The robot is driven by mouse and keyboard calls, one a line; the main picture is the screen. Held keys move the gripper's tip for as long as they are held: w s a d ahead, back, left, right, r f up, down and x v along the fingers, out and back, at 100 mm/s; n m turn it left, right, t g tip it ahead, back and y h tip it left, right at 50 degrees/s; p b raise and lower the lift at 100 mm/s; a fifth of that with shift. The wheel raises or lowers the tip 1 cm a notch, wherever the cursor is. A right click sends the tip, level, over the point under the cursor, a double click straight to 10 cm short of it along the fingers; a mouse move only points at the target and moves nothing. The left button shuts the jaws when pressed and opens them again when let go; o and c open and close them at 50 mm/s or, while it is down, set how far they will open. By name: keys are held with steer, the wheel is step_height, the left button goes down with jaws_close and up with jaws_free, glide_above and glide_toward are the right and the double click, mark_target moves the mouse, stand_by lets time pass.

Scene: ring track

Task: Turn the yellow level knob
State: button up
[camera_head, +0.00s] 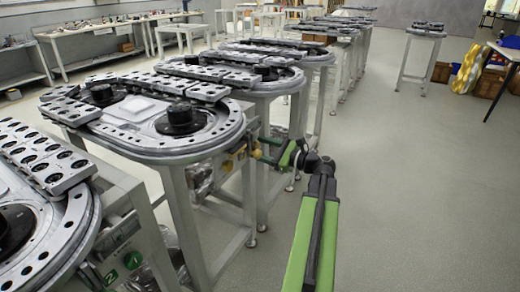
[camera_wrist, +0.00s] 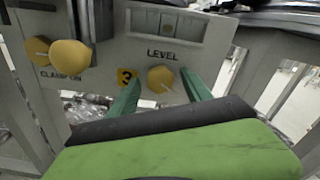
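The yellow level knob (camera_wrist: 160,79) sits under the word LEVEL on a grey panel (camera_wrist: 200,40) in the wrist view, right of a yellow "3" label. My gripper (camera_wrist: 161,84) is open, with one green finger to each side of the knob in the picture. Gaps show between the knob and both fingers; whether the tips reach its depth is unclear. In the head view my gripper (camera_head: 272,152) is at the panel side of a ring track table. A yellow knob (camera_head: 257,154) shows there; I cannot tell which one it is.
A second, larger yellow knob (camera_wrist: 70,56), labelled CLAMP ON, stands left of the level knob. The ring track table (camera_head: 150,120) carries a metal top, and more such tables stand behind it. The floor (camera_head: 410,190) on the right is clear.

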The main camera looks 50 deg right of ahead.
steer(key=v, duration=1.7)
steer(key=shift+s, duration=0.25)
steer(key=shift+f, duration=0.1)
